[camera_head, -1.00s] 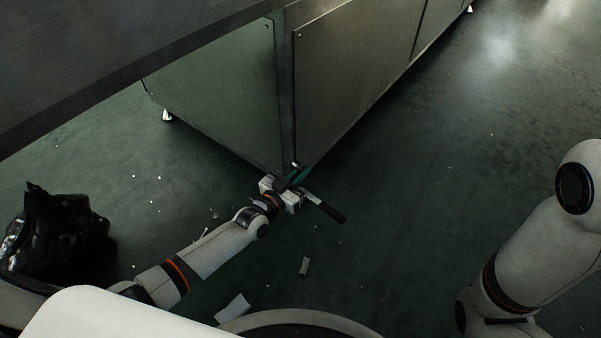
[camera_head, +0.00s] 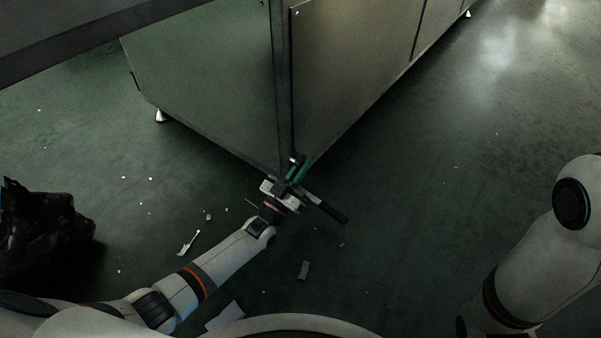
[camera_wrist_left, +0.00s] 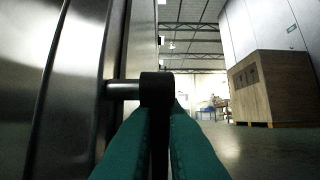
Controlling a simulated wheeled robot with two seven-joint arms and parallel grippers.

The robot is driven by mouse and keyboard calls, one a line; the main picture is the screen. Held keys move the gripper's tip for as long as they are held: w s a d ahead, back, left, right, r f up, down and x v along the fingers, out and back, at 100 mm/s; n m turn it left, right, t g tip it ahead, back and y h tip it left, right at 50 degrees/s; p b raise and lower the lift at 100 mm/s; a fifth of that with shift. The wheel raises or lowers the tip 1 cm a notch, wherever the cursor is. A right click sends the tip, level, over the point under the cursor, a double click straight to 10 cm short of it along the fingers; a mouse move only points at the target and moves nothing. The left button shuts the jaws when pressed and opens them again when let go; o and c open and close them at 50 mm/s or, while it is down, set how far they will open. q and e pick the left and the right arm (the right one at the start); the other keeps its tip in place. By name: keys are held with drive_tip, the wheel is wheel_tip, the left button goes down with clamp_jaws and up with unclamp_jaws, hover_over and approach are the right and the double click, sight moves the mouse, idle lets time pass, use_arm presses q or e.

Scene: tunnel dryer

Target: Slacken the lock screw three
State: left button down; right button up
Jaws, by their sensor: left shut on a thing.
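My left gripper (camera_head: 300,168) is at the lower corner of the metal dryer housing (camera_head: 205,85), its green fingers pointing up. In the left wrist view the green fingers (camera_wrist_left: 160,135) are closed on a black piece (camera_wrist_left: 158,88). In the head view a small bright tip (camera_head: 294,158) shows beside the fingers. My right gripper is out of view.
A black bag (camera_head: 45,232) lies on the floor at the left. Paper scraps (camera_head: 303,270) lie near my base. The floor right of the housing is clear. A large wooden crate (camera_wrist_left: 275,88) stands further off in the left wrist view.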

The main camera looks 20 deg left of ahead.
use_arm(q)
drive_tip(key=shift+w+d+t+h, duration=0.1)
drive_tip(key=shift+t+h, duration=0.2)
drive_tip(key=shift+t, duration=0.4)
drive_tip(key=c, duration=1.8)
unclamp_jaws()
drive_tip(key=shift+r, duration=0.1)
drive_tip(key=s+a+f+p, duration=0.1)
drive_tip(key=s+a+p, duration=0.1)
drive_tip(key=s+p, duration=0.2)
drive_tip(key=s+a+f+p, duration=0.2)
drive_tip(key=s+a+p, duration=0.1)
drive_tip(key=s, duration=0.8)
drive_tip(key=shift+a+p, duration=0.3)
drive_tip(key=shift+p, duration=0.3)
